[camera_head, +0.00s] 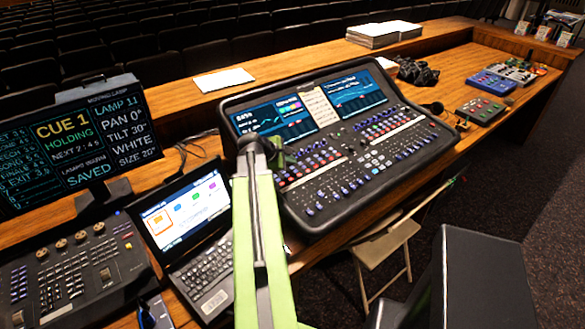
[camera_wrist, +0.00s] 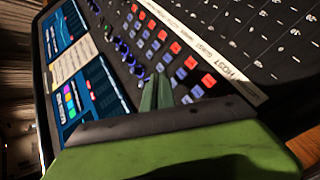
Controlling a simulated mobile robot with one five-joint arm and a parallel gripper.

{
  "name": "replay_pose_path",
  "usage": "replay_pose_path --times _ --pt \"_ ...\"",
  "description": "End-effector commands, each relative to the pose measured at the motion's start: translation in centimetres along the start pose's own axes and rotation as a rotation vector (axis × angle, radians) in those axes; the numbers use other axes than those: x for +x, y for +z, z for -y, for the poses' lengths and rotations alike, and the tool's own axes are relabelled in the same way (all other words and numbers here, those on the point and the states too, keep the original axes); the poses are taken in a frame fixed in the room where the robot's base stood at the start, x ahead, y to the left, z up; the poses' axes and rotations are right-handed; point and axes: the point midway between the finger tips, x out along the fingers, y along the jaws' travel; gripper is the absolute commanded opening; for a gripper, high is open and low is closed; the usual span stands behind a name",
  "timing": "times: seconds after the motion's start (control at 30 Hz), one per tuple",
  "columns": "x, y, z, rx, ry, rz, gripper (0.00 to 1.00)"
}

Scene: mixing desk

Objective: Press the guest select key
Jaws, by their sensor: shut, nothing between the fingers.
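The mixing console (camera_head: 340,140) stands on the desk, with rows of small keys and knobs. In the wrist view a white label strip (camera_wrist: 238,78) carries handwritten-looking words; one seems to read HOST, and the word beside it is hard to read, perhaps GUEST. A row of red keys (camera_wrist: 191,62) runs alongside the strip, with blue keys (camera_wrist: 181,73) in the adjoining row. I cannot tell for sure which key is guest select. My gripper (camera_wrist: 158,92) is shut and empty, its tips over the key and knob area near the blue keys. Contact cannot be told. In the head view my gripper (camera_head: 270,150) covers the console's left part.
A laptop (camera_head: 188,215) and a lighting desk (camera_head: 75,270) stand left of the console. A monitor (camera_head: 85,140) stands behind them. Papers (camera_head: 223,80) lie on the back ledge. A folding chair (camera_head: 388,245) stands in front. Small pedals (camera_head: 487,82) lie far right.

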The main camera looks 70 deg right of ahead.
Motion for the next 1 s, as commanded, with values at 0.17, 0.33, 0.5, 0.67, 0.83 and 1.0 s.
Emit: replay_pose_path --times 0.17,0.33,0.5,0.67,0.83,1.0 --pt "0.01 0.02 0.0 0.0 0.0 0.0 0.0" --pt "0.02 0.04 0.0 0.0 0.0 0.0 0.0" --pt "0.03 0.05 0.01 0.001 0.0 0.0 0.0" --pt "0.32 -0.17 0.21 0.001 0.0 0.001 0.0" --pt "0.69 -0.49 0.47 0.001 -0.001 0.001 0.0" --pt "0.61 -0.43 0.4 0.001 -0.001 0.001 0.0"
